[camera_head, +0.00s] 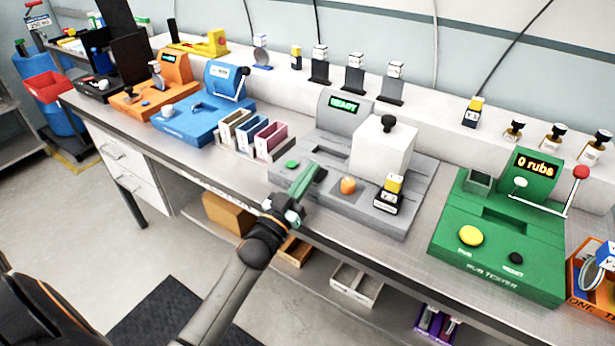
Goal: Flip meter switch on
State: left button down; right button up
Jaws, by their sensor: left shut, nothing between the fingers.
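A grey device (419,190) with a lit green READY display (343,105) stands in the middle of the bench; it may be the meter. It has a green button or switch (291,164) at its left front, and I cannot tell its position. A white block (383,145) with a black knob and a small orange piece (348,185) sit on it. My left gripper (318,172) is shut and empty over the device's front left part, just right of the green control. I cannot tell whether it touches the device. My right gripper is not in view.
A yellow-and-black block (388,194) stands at the device's front right. Coloured bins (270,141) and a blue device (196,121) are to the left. A green rub tester (478,266) with a red-knobbed lever is to the right. Small stands line the back ledge.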

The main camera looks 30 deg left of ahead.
pick_arm(q)
jog(key=b+v, duration=0.1)
jog(key=v, duration=0.8)
jog(key=shift+s+f+b, duration=0.25)
jog(key=shift+s+b, duration=0.1)
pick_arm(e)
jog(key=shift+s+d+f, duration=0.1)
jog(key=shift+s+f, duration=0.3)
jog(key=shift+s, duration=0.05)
